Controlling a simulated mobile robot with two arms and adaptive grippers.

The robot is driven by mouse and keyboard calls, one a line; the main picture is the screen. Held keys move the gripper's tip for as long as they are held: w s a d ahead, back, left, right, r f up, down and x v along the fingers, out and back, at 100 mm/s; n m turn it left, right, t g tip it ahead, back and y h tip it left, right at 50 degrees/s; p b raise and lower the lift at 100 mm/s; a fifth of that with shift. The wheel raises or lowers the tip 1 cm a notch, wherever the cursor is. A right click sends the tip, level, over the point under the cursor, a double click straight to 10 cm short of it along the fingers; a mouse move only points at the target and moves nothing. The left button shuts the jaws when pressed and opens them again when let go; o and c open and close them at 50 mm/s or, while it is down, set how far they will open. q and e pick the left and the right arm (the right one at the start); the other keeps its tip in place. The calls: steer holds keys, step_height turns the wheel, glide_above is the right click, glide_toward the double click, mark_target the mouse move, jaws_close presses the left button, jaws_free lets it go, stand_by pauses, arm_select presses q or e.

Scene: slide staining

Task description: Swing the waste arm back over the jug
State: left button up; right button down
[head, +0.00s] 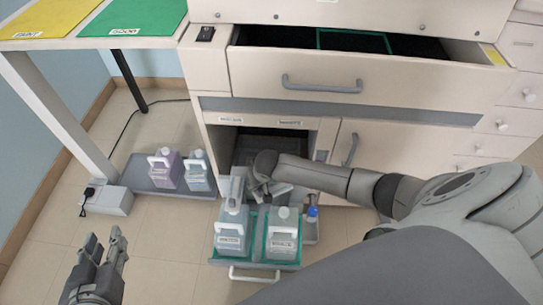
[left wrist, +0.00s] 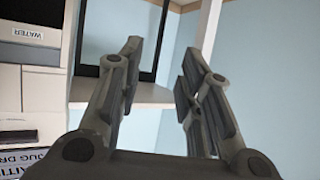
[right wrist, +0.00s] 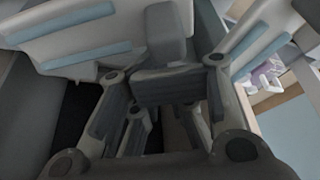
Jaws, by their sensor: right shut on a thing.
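Two pale grey jugs with white handles, the left jug (head: 231,232) and the right jug (head: 283,240), stand in a pulled-out low drawer. Their labels are too small to read. My right gripper (head: 258,188) is behind the left jug, at the cabinet opening. In the right wrist view, the gripper (right wrist: 165,88) is shut on a grey block, which appears to be part of the waste arm (right wrist: 167,45). In the head view, a grey upright piece beside the gripper partly hides behind the left jug; its exact link is unclear. My left gripper (head: 104,245) is open and empty, away from the jugs.
The pull-out drawer (head: 250,262) has a white front handle. A small bottle with a blue cap (head: 312,212) stands at its right. A purple jug (head: 164,168) and a white jug (head: 196,170) stand on a low grey platform (head: 140,178) at left. An upper drawer (head: 340,85) is open above.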

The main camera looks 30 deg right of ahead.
mark_target(261, 198)
arm_select(q)
steer(key=s+a+f+g+y+p, duration=0.1)
steer(key=s+a+f+g, duration=0.1)
steer(key=s+f+g, duration=0.2)
steer(key=shift+s+a+f+g+p, duration=0.3)
steer(key=shift+s+f, duration=0.45)
steer(key=shift+s, duration=0.25)
arm_select(e)
steer(key=shift+s+a, duration=0.65)
steer(key=shift+s, duration=0.15)
stand_by(0.5)
